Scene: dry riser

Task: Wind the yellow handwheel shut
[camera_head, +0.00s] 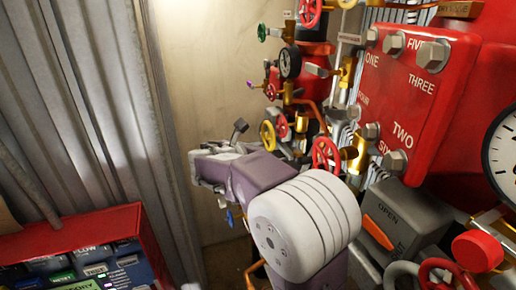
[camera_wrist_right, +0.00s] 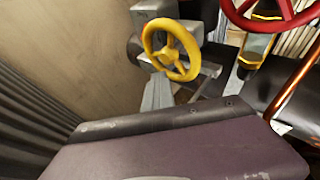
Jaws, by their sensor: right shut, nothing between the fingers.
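The yellow handwheel (camera_head: 267,135) stands among the pipework in the middle of the head view, just beyond my right arm. In the right wrist view the yellow handwheel (camera_wrist_right: 171,52) is upper centre, with its rim, spokes and hub in sight. My right gripper (camera_head: 213,148) is left of the wheel in the head view, partly hidden by my purple wrist. In the wrist view the grey fingers (camera_wrist_right: 158,92) are shut and empty, just below the rim. I cannot tell if they touch it. My left gripper is not in view.
A red handwheel (camera_head: 326,153) sits close to the right of the yellow one. A red panel with bolts (camera_head: 418,85) and a grey box with an orange lever (camera_head: 405,222) stand at right. A corrugated wall (camera_head: 85,110) rises at left, above a red-edged panel (camera_head: 75,232).

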